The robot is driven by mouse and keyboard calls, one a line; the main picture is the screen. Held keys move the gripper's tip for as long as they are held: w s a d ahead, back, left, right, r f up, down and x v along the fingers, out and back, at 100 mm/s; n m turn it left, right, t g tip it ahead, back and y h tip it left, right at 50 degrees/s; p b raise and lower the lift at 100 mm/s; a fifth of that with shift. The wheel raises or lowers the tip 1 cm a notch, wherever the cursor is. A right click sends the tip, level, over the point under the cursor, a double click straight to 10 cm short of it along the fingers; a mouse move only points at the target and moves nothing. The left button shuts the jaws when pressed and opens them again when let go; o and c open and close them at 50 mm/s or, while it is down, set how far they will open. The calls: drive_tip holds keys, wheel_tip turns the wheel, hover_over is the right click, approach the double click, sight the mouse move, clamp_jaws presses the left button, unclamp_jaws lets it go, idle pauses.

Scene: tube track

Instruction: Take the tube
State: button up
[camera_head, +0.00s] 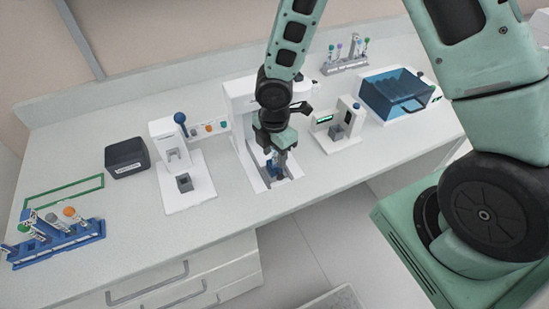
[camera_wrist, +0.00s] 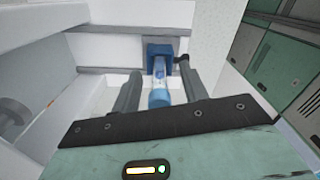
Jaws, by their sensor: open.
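In the wrist view a tube (camera_wrist: 158,92) with a blue part at its near end lies between my gripper's two dark fingers. It reaches to a blue holder (camera_wrist: 159,53) in the white machine. My gripper (camera_wrist: 160,75) is open, with a finger on each side of the tube and visible gaps. In the head view my gripper (camera_head: 276,160) is down at the middle white machine (camera_head: 238,95), and a blue bit of the tube or its holder shows beside the fingers. I cannot tell the two apart there.
A blue rack (camera_head: 88,232) with several capped tubes stands at the left. A black box (camera_head: 127,158), a white device (camera_head: 186,190) with a blue knob, a smaller white device (camera_head: 337,127), a blue bin (camera_head: 402,95) and a grey rack (camera_head: 345,65) share the counter. Clear counter lies front left.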

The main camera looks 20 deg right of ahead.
drive_tip(key=c, duration=0.9)
wheel_tip(320, 180, up, 10)
clamp_jaws()
